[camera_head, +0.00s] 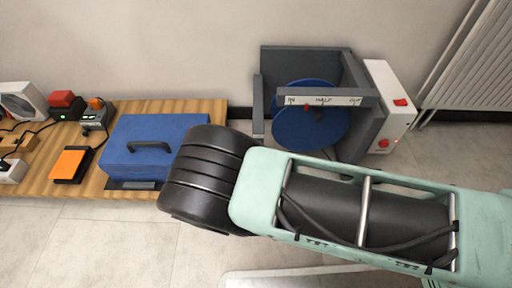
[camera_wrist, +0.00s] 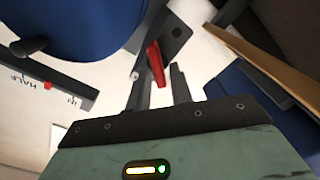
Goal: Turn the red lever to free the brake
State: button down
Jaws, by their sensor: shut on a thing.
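The red lever (camera_wrist: 154,58) shows in the wrist view, on a dark grey plate with a round hole (camera_wrist: 176,36). My gripper (camera_wrist: 159,76) has one finger on each side of the lever and is shut on it. The lever's lower end lies between the fingers. In the head view my arm hides the gripper and the lever. A blue disc (camera_head: 310,128) sits in a dark grey frame (camera_head: 300,58). A white scale (camera_head: 340,100) marked IN, HALF and OUT crosses it, with a small red mark between IN and HALF.
A white box with red buttons (camera_head: 378,78) stands at the frame's right side. A wooden table (camera_head: 205,108) on the left carries a blue case (camera_head: 125,133), an orange-topped pad (camera_head: 70,164) and several small devices. A wall lies behind, and a ribbed white panel (camera_head: 470,60) is at the right.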

jog(key=shift+a+f+n+p, duration=0.15)
jog(key=shift+n+p, duration=0.15)
jog(key=shift+n, duration=1.05)
jog(key=shift+d+f+n+p, duration=0.15)
jog(key=shift+n+p, duration=0.1)
jog(key=shift+n, duration=1.15)
jog(key=shift+a+f+n+p, duration=0.15)
jog(key=shift+n+p, duration=0.15)
jog(key=shift+n, duration=1.05)
jog(key=c, duration=1.5)
grip_release()
jog(key=s+p, duration=0.2)
jog(key=s, duration=0.3)
jog(key=s+p, duration=0.2)
jog(key=s, duration=0.4)
jog(key=s+p, duration=0.2)
jog(key=s, duration=0.4)
jog(key=shift+s+a, duration=0.25)
